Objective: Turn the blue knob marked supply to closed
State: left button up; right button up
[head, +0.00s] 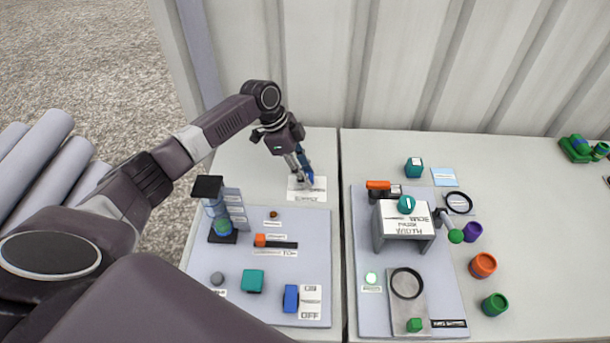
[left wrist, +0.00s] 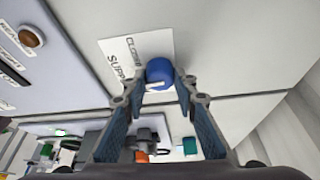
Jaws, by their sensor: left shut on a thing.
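The blue knob (left wrist: 160,70) shows in the wrist view between the fingertips of my left gripper (left wrist: 161,88), which is shut on it. A pale pointer line crosses the near side of the knob. A white label plate (left wrist: 118,58) beside the knob reads SUPPLY and CLOSED; part of it is hidden. In the head view my left gripper (head: 306,172) reaches down to the knob, which is mostly hidden by the fingers. The label plate (head: 305,195) lies under it at the back of the left panel. My right gripper is not in view.
The left grey board (head: 313,255) in front carries a bottle stand, an orange-handled lever, a teal block and a blue ON/OFF switch (head: 291,298). The right board (head: 452,290) holds a small white table and several fittings. A corrugated wall (head: 400,65) stands close behind.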

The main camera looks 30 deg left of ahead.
pick_arm(q)
jog(key=m+b, duration=0.1)
jog(key=m, duration=0.1)
jog(key=m+g+b, duration=0.1)
jog(key=m, duration=0.1)
jog(key=m+g+b, duration=0.1)
jog(key=m+b, duration=0.1)
jog(key=shift+w+f, duration=0.1)
jog(key=shift+w, duration=0.15)
jog(key=shift+m+g+b, duration=0.5)
jog(key=shift+m+b, duration=0.15)
jog(key=shift+m, duration=0.15)
jog(key=o, duration=1.2)
jog(key=shift+c, duration=0.2)
jog(key=shift+a+r, duration=0.1)
jog(key=shift+r, duration=0.15)
jog(key=v, duration=1.1)
jog(key=shift+r, duration=0.35)
jog(key=shift+f, duration=0.15)
